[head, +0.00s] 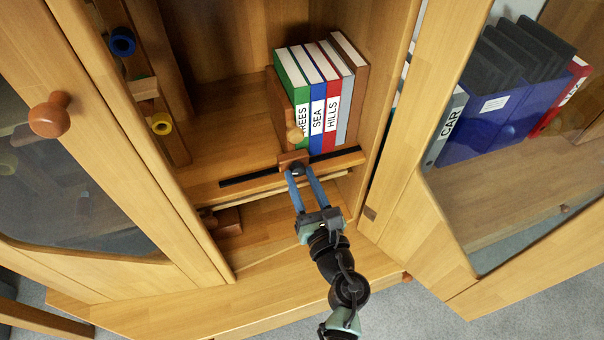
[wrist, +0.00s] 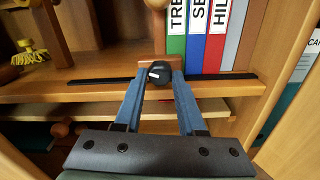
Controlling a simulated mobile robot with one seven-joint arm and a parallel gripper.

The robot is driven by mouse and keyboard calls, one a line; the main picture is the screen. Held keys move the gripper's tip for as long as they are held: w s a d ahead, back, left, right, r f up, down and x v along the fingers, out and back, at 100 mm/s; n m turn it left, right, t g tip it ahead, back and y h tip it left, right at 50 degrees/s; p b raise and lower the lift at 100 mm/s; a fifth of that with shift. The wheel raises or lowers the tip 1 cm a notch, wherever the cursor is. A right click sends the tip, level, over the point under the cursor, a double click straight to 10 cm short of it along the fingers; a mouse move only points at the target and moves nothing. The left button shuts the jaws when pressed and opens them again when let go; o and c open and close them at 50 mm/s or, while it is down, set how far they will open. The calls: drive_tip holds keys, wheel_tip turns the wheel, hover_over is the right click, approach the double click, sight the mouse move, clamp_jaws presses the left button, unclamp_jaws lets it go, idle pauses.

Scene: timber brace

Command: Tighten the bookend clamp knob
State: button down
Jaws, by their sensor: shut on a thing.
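The bookend clamp knob (wrist: 159,73) is a round black knob with a white mark, at the front edge of the shelf. My gripper (wrist: 158,80) has its two blue fingers closed around the knob, one on each side. In the head view my gripper (head: 297,172) reaches up to the same spot, and its fingers partly hide the knob. The wooden bookend (head: 285,112) stands upright against the left side of the row of books (head: 322,92). Its wooden clamp block (head: 290,158) sits over the dark slot strip (head: 250,177) on the shelf edge.
Cabinet doors with glass stand open at left (head: 90,160) and right (head: 450,200). A blue roll (head: 122,41) and a yellow roll (head: 161,124) hang at the left inner side. A lower shelf (head: 270,228) lies beneath.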

drive_tip(key=m+p, duration=0.2)
drive_tip(key=m, duration=0.3)
drive_tip(key=shift+p, duration=0.35)
drive_tip(key=shift+m, duration=0.3)
drive_tip(key=c, duration=0.5)
unclamp_jaws()
drive_tip(key=p+v, duration=0.2)
drive_tip(key=v, duration=1.1)
